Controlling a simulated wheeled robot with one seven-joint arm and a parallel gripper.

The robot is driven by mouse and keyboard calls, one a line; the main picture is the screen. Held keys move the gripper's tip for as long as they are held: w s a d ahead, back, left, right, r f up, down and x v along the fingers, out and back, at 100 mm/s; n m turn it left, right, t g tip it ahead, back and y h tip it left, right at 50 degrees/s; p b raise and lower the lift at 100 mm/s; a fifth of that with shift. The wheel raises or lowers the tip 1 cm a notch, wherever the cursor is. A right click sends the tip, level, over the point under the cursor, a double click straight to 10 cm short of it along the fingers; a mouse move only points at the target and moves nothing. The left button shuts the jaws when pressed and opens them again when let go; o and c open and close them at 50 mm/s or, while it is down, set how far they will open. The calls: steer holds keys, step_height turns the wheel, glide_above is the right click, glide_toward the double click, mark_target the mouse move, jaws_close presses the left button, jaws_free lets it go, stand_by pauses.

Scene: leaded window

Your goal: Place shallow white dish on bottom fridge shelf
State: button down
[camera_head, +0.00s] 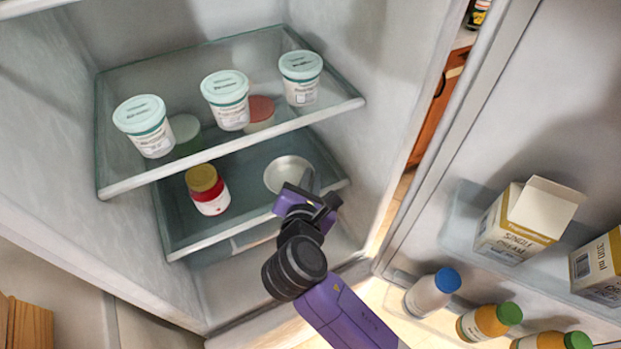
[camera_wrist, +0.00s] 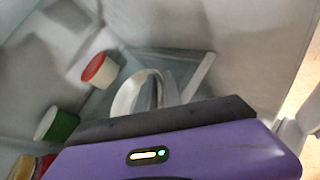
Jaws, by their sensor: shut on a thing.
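The shallow white dish (camera_head: 284,174) is at the right part of the lower glass shelf (camera_head: 178,222) in the open fridge. It also shows in the wrist view (camera_wrist: 127,95), looking tilted there, partly hidden by my fingers. My gripper (camera_head: 308,183) reaches in from the front right and is shut on the dish's right side. In the wrist view, my gripper (camera_wrist: 160,92) has its fingers at the dish's rim. I cannot tell whether the dish touches the shelf or is slightly above it.
A jar (camera_head: 208,197) with a red band stands left on the lower shelf. A red-lidded tub (camera_wrist: 100,70) and a green tub (camera_wrist: 55,125) stand farther back. Three white tubs (camera_head: 227,99) stand on the upper shelf above. The door (camera_head: 470,140) at right holds cartons and bottles.

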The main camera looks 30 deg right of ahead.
steer(key=c, duration=1.5)
jaws_free()
steer(key=shift+f, duration=0.1)
steer(key=v, duration=1.2)
